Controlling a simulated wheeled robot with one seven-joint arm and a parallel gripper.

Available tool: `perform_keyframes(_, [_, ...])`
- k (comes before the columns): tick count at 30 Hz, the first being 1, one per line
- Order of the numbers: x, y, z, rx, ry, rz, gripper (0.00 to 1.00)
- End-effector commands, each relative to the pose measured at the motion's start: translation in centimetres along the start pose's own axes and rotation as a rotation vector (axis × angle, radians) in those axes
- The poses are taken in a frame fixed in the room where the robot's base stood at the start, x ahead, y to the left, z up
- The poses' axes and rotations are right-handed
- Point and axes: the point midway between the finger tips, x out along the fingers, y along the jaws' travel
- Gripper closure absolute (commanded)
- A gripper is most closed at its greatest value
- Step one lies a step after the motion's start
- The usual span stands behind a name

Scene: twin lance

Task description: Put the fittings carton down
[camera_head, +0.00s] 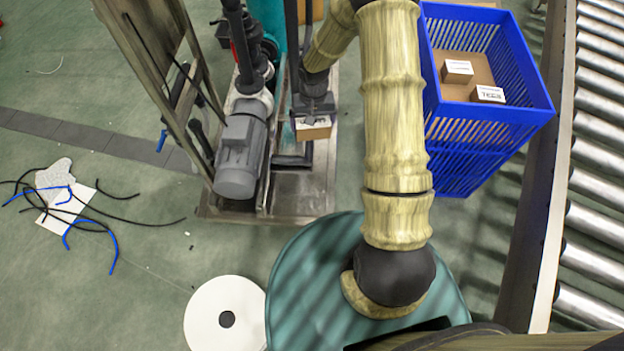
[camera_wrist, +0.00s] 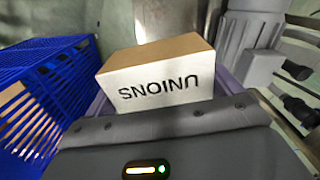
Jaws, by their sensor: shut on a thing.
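The fittings carton (camera_head: 313,131) is a small brown box with a white label face. In the wrist view the carton (camera_wrist: 158,75) shows the word "UNIONS", upside down. My gripper (camera_head: 312,118) is shut on it and points down beside the grey motor in the head view. Most of the fingers are hidden by the carton and the gripper body. Whether anything touches the carton from below cannot be told.
A blue slatted crate (camera_head: 490,125), with two small labelled cartons (camera_head: 457,71) (camera_head: 488,94) inside, stands right of my arm. A grey motor-pump set (camera_head: 240,155) is close left of my gripper. A roller conveyor (camera_head: 590,220) runs along the right. Loose cables (camera_head: 75,205) lie on the left floor.

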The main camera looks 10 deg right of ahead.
Motion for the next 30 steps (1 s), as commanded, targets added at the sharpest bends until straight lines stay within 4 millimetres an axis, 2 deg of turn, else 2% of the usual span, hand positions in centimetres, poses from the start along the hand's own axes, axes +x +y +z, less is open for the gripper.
perform_keyframes(1, [3.0,0.0,-0.2,0.012,-0.002,0.0,0.4])
perform_keyframes(21, [25.3,0.2,-2.2,0.174,0.003,0.01,0.4])
perform_keyframes(25, [27.9,0.3,-2.4,0.193,0.006,0.016,0.4])
perform_keyframes(30, [28.6,0.4,-2.5,0.203,0.007,0.017,0.4])
